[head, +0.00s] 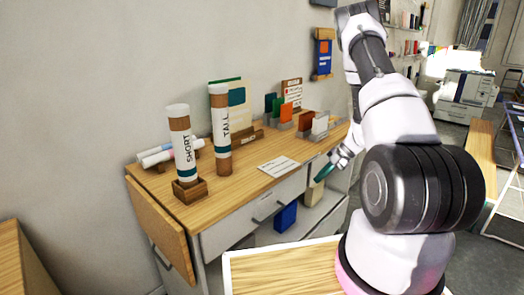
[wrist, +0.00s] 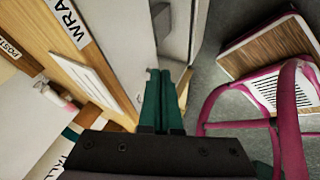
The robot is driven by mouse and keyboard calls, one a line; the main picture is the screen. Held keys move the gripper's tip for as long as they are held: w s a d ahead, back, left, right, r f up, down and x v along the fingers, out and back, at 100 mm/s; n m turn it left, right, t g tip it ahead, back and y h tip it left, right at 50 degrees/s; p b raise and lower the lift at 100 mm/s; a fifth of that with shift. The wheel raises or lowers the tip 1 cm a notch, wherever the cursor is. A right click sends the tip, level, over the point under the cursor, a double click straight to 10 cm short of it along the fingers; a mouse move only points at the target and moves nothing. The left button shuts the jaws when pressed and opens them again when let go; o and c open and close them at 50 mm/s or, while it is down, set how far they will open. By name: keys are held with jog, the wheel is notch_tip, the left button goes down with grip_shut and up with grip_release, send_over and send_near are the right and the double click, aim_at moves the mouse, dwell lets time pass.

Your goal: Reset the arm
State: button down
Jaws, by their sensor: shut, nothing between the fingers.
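My gripper (head: 324,171) is in front of the right part of the wooden-topped cabinet, close to its front edge. Its green fingers (wrist: 162,103) lie side by side in the wrist view, shut with nothing between them. My white arm rises on the right of the head view and bends down to the gripper. The fingers point down and to the left in the head view.
The cabinet top (head: 237,177) bears a SHORT tube (head: 181,140), a TALL tube (head: 220,125), a white card (head: 279,164) and upright coloured cards (head: 284,112). A blue box (head: 286,216) stands on the shelf below. A printer (head: 464,95) stands at the back right.

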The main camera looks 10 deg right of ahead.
jog(key=s+a+r+n, duration=0.2)
jog(key=a+r+n, duration=0.1)
jog(key=r+n, duration=0.5)
jog(key=s+a+r+n+h, duration=0.1)
jog(key=a+r+n, duration=0.3)
jog(key=r, duration=0.7)
jog(key=s+a+r+n, duration=0.2)
jog(key=a+r+n, duration=0.1)
jog(key=r+n, duration=0.55)
jog(key=s+a+r+n+t+h, duration=0.2)
jog(key=s+r+n, duration=0.6)
jog(key=s+n, duration=0.2)
jog(key=s+a+r+n+t+h, duration=0.1)
jog(key=s+r+n+t+h, duration=0.1)
jog(key=s+r+n, duration=0.6)
jog(key=s+n+t, duration=0.1)
jog(key=s+n, duration=0.1)
jog(key=n, duration=0.3)
jog(key=shift+s+a+r, duration=0.25)
jog(key=shift+a, duration=0.1)
